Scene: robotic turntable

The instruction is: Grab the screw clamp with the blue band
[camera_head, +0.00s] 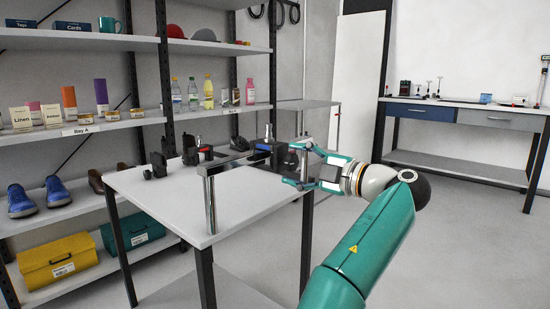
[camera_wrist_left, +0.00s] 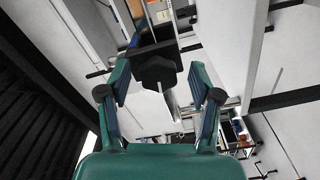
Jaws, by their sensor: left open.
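The screw clamp with the blue band (camera_head: 264,147) is dark and sits at the right end of the small white table (camera_head: 240,205). My left gripper (camera_head: 292,165) reaches it from the right, with its open fingers at the clamp's right end. In the left wrist view the clamp's black knob (camera_wrist_left: 155,72) shows between the two spread fingers (camera_wrist_left: 160,85), with a gap on each side. The clamp's far part is partly hidden behind the knob. My right gripper is not in view.
A similar dark clamp with a red band (camera_head: 206,153) stands left on the same table, near several small black items (camera_head: 158,163). A chrome post (camera_head: 210,205) rises at the table's front edge. Loaded shelves (camera_head: 105,125) stand behind. A bench (camera_head: 460,103) is far right; floor between is clear.

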